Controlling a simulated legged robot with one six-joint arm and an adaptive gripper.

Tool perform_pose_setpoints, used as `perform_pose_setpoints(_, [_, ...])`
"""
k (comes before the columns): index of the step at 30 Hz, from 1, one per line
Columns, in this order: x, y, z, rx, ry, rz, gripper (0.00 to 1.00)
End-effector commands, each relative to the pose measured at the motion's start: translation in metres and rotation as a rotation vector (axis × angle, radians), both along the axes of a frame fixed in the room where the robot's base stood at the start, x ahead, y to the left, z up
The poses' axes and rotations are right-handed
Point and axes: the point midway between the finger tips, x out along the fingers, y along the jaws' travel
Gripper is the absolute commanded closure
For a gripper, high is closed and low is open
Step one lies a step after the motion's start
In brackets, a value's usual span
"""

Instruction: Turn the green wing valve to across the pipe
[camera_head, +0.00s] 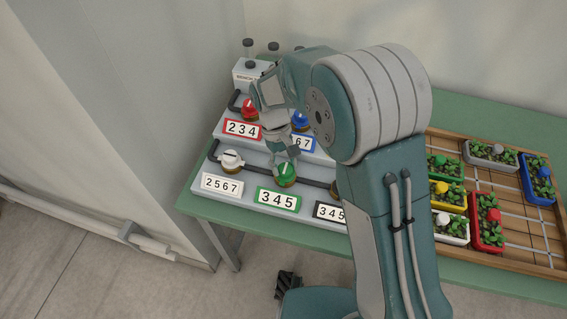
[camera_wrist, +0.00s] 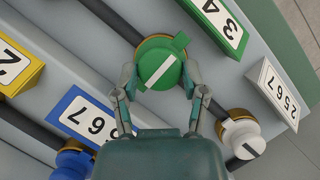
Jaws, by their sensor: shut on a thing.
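The green wing valve (camera_head: 286,172) sits on the front pipe above the green 345 label (camera_head: 278,199). In the wrist view the green wing valve (camera_wrist: 153,54) is a round knob with a small tab and a white stripe. The stripe runs roughly across the dark pipe (camera_wrist: 112,18). My gripper (camera_head: 285,158) reaches down onto the valve from above. In the wrist view my gripper (camera_wrist: 158,85) has one finger on each side of the knob and is shut on it.
A white valve (camera_head: 231,158) is on the same pipe, to the left. A red valve (camera_head: 249,111) and a blue valve (camera_head: 301,120) are on the rear step. A wooden tray (camera_head: 530,233) with several planted pots lies right on the green table (camera_head: 468,275).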

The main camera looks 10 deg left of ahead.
Motion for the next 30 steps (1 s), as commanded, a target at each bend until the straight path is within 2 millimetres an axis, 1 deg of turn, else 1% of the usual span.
perform_pose_setpoints(6, [0.000, -0.001, -0.002, -0.002, 0.000, 0.001, 0.91])
perform_pose_setpoints(7, [0.000, -0.001, -0.002, -0.002, 0.000, 0.001, 0.35])
perform_pose_setpoints(9, [0.000, -0.001, -0.002, -0.001, 0.000, 0.001, 0.10])
perform_pose_setpoints(20, [0.000, 0.000, 0.000, -0.001, 0.000, 0.001, 0.10])
perform_pose_setpoints(23, [0.001, 0.002, 0.003, 0.000, 0.000, 0.001, 0.10])
perform_pose_setpoints(26, [0.005, 0.005, 0.013, 0.001, -0.003, 0.002, 0.10])
perform_pose_setpoints(30, [0.014, 0.012, 0.039, 0.001, -0.004, 0.002, 0.10])
